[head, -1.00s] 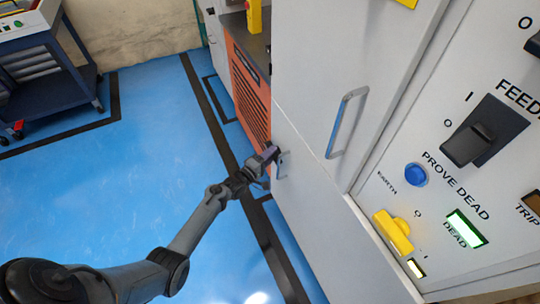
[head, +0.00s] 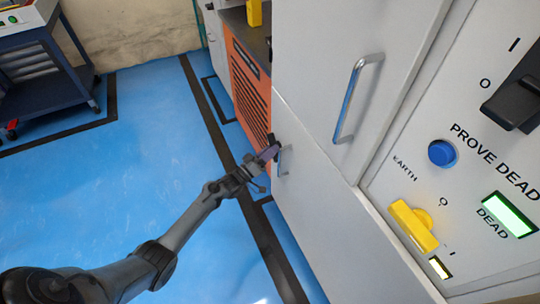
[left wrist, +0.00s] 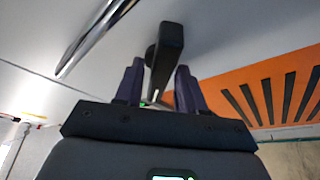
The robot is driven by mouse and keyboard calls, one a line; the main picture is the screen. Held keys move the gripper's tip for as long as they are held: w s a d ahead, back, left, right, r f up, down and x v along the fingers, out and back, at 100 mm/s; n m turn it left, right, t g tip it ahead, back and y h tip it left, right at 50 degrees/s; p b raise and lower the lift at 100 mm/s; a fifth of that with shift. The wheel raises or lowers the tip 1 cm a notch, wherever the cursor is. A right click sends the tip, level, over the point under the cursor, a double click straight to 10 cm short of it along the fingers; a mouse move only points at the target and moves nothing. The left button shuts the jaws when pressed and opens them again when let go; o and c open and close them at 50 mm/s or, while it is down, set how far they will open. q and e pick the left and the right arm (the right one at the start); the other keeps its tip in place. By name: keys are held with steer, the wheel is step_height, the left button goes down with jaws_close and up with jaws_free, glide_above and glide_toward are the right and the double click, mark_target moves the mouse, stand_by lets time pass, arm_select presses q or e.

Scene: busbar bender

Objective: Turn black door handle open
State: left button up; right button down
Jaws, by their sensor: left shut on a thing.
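The black door handle (left wrist: 168,45) shows in the left wrist view on the pale lower cabinet door, between the two purple-grey fingers of my left gripper (left wrist: 160,88). In the head view my left gripper (head: 268,155) is at the upper left edge of that lower door, next to the orange slotted panel. The black handle (head: 272,139) shows there only as a small dark piece by the fingertips. My left gripper is shut on the handle. The lower door appears closed. My right gripper is in neither view.
A silver bar handle (head: 284,160) is close to my left gripper on the lower door. A larger one (head: 357,98) is on the door above. A switch panel with a yellow switch (head: 413,225) is at right. Blue floor (head: 120,190) is open at left.

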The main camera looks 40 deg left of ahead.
arm_select(q)
steer(key=m+h+b, duration=0.1)
steer(key=m, duration=0.1)
steer(key=m+h+b, duration=0.1)
steer(key=m, duration=0.1)
steer(key=m+h+b, duration=0.1)
steer(key=m, duration=0.1)
steer(key=shift+a+f+b, duration=0.15)
steer(key=shift+f+b, duration=0.15)
steer(key=shift+b, duration=0.05)
steer(key=shift+w+r+m+g+h+b, duration=0.15)
steer(key=shift+m+h+b, duration=0.45)
steer(key=shift+m, duration=0.65)
steer(key=shift+s+m+g+h+b, duration=0.15)
steer(key=shift+m+h+b, duration=0.45)
steer(key=shift+m, duration=0.65)
steer(key=shift+w+r+m+h, duration=0.1)
steer(key=shift+m+h, duration=0.2)
steer(key=o, duration=0.7)
steer(key=p+v, duration=0.3)
steer(key=v, duration=0.7)
steer(key=shift+s+a, duration=0.25)
steer(key=shift+s, duration=0.1)
